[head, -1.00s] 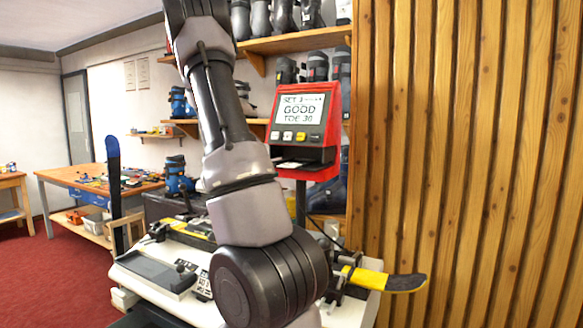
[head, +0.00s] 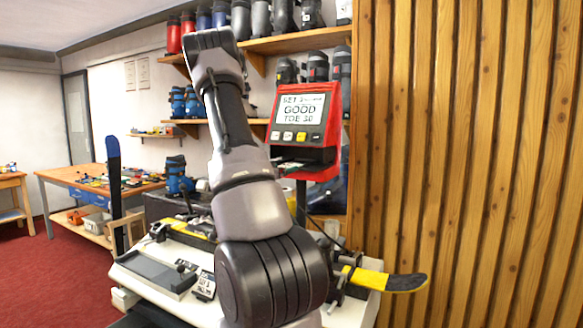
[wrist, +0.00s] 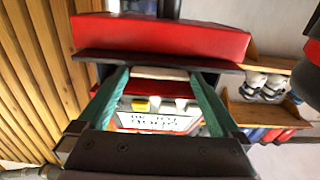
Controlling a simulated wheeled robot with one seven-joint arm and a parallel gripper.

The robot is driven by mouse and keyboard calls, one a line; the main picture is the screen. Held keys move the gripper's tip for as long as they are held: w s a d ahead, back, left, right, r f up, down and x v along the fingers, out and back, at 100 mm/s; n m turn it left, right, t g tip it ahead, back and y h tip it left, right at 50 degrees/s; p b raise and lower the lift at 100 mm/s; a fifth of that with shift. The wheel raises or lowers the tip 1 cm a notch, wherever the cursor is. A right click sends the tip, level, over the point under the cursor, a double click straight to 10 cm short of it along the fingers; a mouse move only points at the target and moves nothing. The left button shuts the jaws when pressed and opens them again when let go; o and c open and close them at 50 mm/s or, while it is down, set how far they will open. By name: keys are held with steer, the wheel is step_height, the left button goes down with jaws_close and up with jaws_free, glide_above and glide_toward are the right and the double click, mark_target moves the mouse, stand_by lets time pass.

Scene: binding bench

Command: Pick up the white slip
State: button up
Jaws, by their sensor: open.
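The white slip (wrist: 160,73) shows in the wrist view as a pale strip at the slot of the red terminal (wrist: 160,36). My gripper (wrist: 158,76) is open, its two green fingers on either side of the slip with a gap at each side. I cannot tell whether the fingertips are level with it in depth. In the head view the red terminal (head: 332,120) stands on a post with its lit screen facing out. The slip is not clear there, and most of my gripper is hidden.
A bench (head: 150,262) with a grey tray and a yellow ski (head: 385,281) stands below the terminal. Shelves of boots (head: 295,42) are behind, and a slatted wooden wall (head: 470,160) is close on the right.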

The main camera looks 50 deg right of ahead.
steer(key=shift+w+d, duration=0.1)
steer(key=shift+d, duration=0.15)
steer(key=c, duration=1)
steer(key=shift+r, duration=0.1)
